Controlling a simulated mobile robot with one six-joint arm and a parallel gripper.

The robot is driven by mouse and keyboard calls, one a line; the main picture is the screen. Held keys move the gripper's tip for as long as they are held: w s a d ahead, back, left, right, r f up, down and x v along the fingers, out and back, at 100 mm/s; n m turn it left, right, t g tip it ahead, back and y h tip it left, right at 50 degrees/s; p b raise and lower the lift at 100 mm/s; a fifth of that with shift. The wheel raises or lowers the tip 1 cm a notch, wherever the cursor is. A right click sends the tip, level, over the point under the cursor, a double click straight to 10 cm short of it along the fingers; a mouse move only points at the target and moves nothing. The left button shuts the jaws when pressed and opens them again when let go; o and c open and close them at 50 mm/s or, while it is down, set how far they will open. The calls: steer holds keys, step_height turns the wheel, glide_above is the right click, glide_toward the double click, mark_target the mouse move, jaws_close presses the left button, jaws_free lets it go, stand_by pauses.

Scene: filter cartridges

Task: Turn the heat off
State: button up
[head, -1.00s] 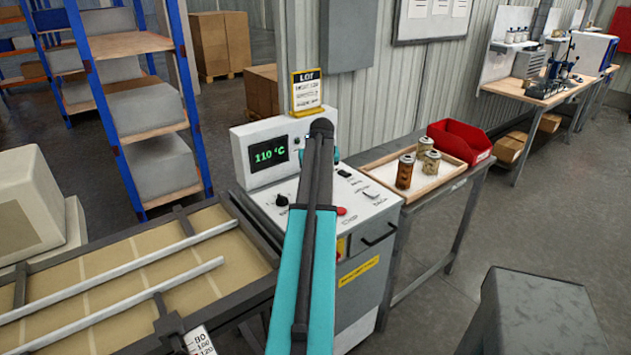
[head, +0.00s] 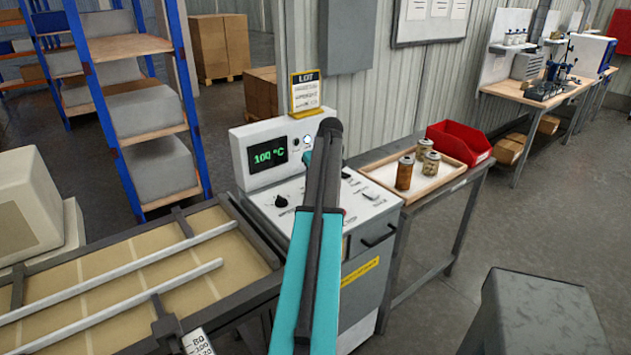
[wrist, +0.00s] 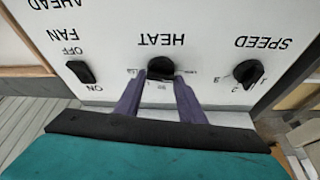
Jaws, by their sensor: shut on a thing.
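The HEAT knob (wrist: 160,66) is a black dial on the white panel of the machine (head: 364,212), its label upside down in the wrist view. My gripper (wrist: 159,82) is shut on this knob, with one purple finger at each side. The small scale marks around the knob are partly covered by the fingers, and I cannot read its setting. In the head view my arm hides the knob and most of my gripper. The green display (head: 267,153) reads 100 °C.
The FAN switch (wrist: 80,72) and the SPEED knob (wrist: 248,73) flank the HEAT knob. A conveyor (head: 130,275) adjoins the machine at left. At right, a wooden tray (head: 442,183) holds several cartridges (head: 404,173), beside a red bin (head: 460,142).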

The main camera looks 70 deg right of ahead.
steer(key=o, duration=1)
steer(key=shift+w+r, duration=0.1)
steer(key=shift+w, duration=0.1)
steer(key=shift+o, duration=0.3)
steer(key=shift+s, duration=0.1)
steer(key=b+v, duration=0.3)
steer(key=v, duration=1)
steer(key=shift+s+r, duration=0.25)
steer(key=shift+a, duration=0.1)
